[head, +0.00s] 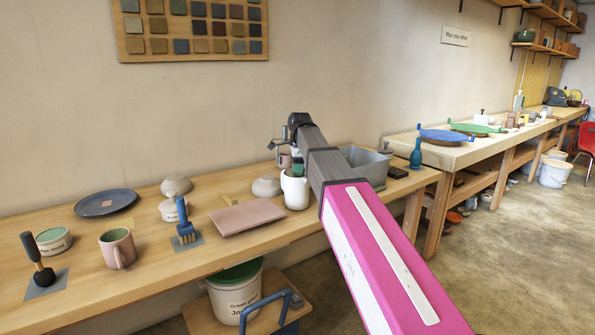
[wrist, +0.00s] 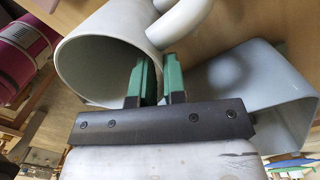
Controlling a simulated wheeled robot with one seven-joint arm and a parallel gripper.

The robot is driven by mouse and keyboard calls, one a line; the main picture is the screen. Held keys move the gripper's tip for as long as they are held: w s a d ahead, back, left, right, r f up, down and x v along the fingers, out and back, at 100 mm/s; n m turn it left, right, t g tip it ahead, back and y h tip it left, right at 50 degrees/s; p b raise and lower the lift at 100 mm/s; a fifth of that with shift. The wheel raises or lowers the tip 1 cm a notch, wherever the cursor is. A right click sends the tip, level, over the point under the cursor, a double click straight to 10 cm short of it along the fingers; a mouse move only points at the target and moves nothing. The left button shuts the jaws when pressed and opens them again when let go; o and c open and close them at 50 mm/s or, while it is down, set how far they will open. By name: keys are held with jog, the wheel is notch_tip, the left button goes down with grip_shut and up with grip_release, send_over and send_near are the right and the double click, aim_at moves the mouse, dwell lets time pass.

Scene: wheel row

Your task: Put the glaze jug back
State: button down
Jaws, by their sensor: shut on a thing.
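The glaze jug (head: 295,191) is a plain white pot standing upright near the right part of the front table. In the wrist view the white jug (wrist: 95,62) shows its wide round mouth, with its curved handle (wrist: 190,22) at the upper middle. My gripper (wrist: 157,80) has green fingers shut at the jug's rim on the handle side. In the head view my gripper (head: 298,166) is at the jug's top, partly behind my arm. Whether the jug's base touches the table is unclear.
A grey basin (head: 368,163) stands just right of the jug, and shows in the wrist view (wrist: 225,82). Left of the jug are a grey bowl (head: 267,187), a pink slab (head: 246,216) and a blue brush (head: 185,224).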

jog(key=shift+f, duration=0.1)
jog(key=c, duration=1.2)
grip_release()
jog(key=r, duration=1.2)
jog(key=shift+w+d+r, duration=0.15)
jog(key=shift+w+d, duration=0.15)
jog(key=shift+s, duration=0.15)
